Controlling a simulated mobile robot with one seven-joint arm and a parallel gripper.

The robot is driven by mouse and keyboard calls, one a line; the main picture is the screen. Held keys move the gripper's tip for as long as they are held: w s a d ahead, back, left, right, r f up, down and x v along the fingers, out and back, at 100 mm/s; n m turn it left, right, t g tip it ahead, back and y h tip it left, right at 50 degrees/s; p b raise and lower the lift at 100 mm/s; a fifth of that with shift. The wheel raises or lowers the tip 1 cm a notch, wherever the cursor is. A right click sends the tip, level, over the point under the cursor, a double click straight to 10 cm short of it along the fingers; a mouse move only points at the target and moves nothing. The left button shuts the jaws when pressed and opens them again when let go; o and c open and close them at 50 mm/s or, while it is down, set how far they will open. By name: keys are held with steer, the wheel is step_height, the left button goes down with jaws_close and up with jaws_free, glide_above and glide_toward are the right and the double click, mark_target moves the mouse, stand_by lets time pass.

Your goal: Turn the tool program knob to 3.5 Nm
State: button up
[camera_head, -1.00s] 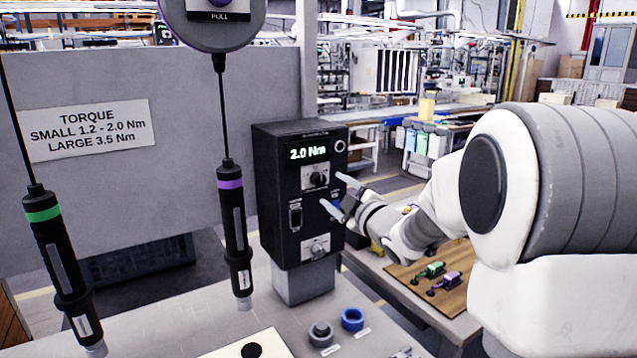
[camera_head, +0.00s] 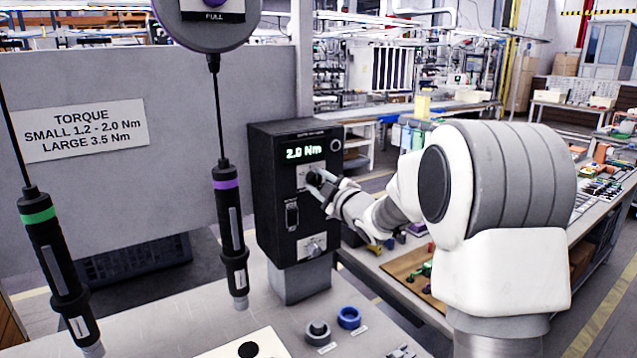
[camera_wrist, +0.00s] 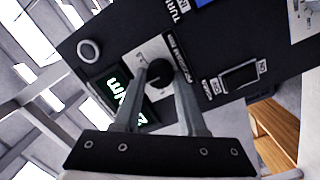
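The black controller box (camera_head: 268,185) stands upright on a post, and its green display (camera_head: 305,152) reads 2.0 Nm. The tool program knob (camera_wrist: 158,75) is a round black knob on a pale plate just below the display. My gripper (camera_head: 324,184) is at this knob in the head view, partly covering it. In the wrist view, my gripper's two fingers (camera_wrist: 158,84) reach in on both sides of the knob, with the knob between their tips. They look open, with a small gap around it; contact cannot be made out.
A purple-banded screwdriver (camera_head: 231,225) hangs close left of the box, a green-banded one (camera_head: 57,260) farther left. A sign (camera_head: 86,130) gives small 1.2 - 2.0 Nm, large 3.5 Nm.

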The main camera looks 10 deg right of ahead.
jaws_close()
steer(key=shift+m, duration=0.3)
steer(key=m+p, duration=0.2)
steer(key=m, duration=0.1)
steer(key=m+p, duration=0.1)
steer(key=m, duration=0.1)
steer(key=shift+d+r+g, duration=0.1)
steer(key=shift+r+g, duration=0.15)
steer(key=shift+g, duration=0.05)
steer(key=m+p, duration=0.1)
steer(key=m, duration=0.1)
steer(key=shift+m+p, duration=0.4)
steer(key=shift+d+f+m+y+p, duration=0.1)
steer(key=shift+m+y+p, duration=0.2)
steer(key=shift+m+p, duration=1.05)
steer(key=shift+m, duration=0.35)
steer(key=shift+g, duration=0.3)
steer(key=o, duration=0.7)
jaws_free()
steer(key=shift+c, duration=0.2)
